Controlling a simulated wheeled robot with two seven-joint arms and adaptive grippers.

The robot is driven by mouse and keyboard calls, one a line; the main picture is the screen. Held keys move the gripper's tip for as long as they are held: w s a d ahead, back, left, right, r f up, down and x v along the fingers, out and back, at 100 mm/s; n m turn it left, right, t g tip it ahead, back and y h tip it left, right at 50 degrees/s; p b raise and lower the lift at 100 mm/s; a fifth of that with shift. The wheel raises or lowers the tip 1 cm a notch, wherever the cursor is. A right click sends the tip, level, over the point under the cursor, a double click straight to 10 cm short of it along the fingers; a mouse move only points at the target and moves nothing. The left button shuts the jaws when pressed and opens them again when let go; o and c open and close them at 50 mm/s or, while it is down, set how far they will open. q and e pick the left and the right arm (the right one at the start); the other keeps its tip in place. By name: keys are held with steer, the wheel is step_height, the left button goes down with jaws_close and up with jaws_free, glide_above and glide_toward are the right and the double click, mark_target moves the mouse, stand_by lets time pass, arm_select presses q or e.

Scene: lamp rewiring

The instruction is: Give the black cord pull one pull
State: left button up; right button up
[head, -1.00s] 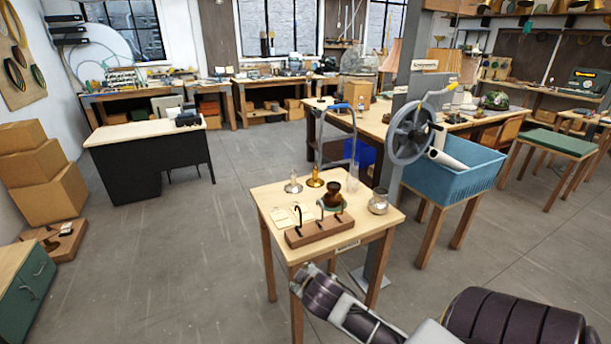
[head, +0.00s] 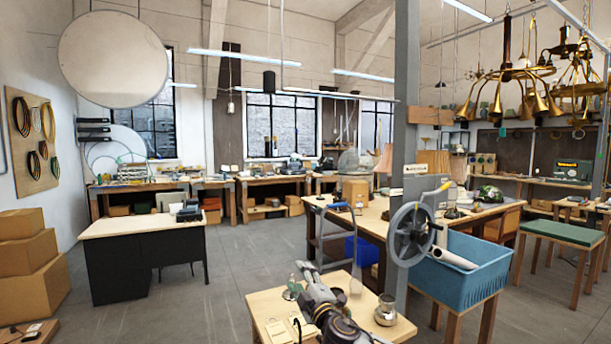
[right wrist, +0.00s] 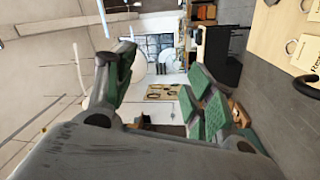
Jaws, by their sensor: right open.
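A black cylinder (head: 269,82) hangs on a thin cord from above, left of centre in the head view; it looks like the black cord pull. A smaller pale pull (head: 230,107) hangs to its left. My right gripper (head: 305,270) is above the small wooden table, well below and apart from the hanging pulls. In the right wrist view my right gripper (right wrist: 163,90) has its green-padded fingers spread with nothing between them. I cannot make out the black pull in that view. My left gripper is not in view.
The small table (head: 262,303) carries a glass jar (head: 386,310) and pale cards, partly hidden by my arm. A grey post with a handwheel (head: 411,234) and a blue bin (head: 458,270) stand to the right. Brass chandeliers (head: 520,75) hang upper right. Open floor lies left.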

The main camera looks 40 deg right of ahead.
steer(key=w+a+r+n+t+y, duration=0.1)
steer(key=a+r+n+y, duration=0.1)
steer(key=r+n+y, duration=1.05)
steer(key=w+a+r+n+t+y, duration=0.15)
steer(key=r+n, duration=0.65)
steer(key=r, duration=1.2)
steer(key=n+g+h, duration=0.3)
steer(key=n+h, duration=0.3)
steer(key=h, duration=0.2)
glide_toward(273, 73)
steer(key=shift+s+d, duration=0.15)
steer(key=shift+s, duration=0.35)
steer(key=shift+s+d, duration=0.15)
steer(key=shift+s, duration=0.35)
steer(key=shift+w, duration=0.2)
steer(key=shift+y, duration=0.4)
steer(key=shift+w+a+p, duration=0.2)
steer(key=shift+w+p, duration=0.65)
steer(key=shift+w, duration=1.4)
steer(key=shift+w+a+p, duration=0.2)
steer(key=shift+w+p, duration=0.6)
steer(key=shift+w, duration=1.4)
steer(key=shift+w+a+p, duration=0.15)
steer(key=shift+w+p, duration=0.7)
steer(key=shift+w, duration=1.4)
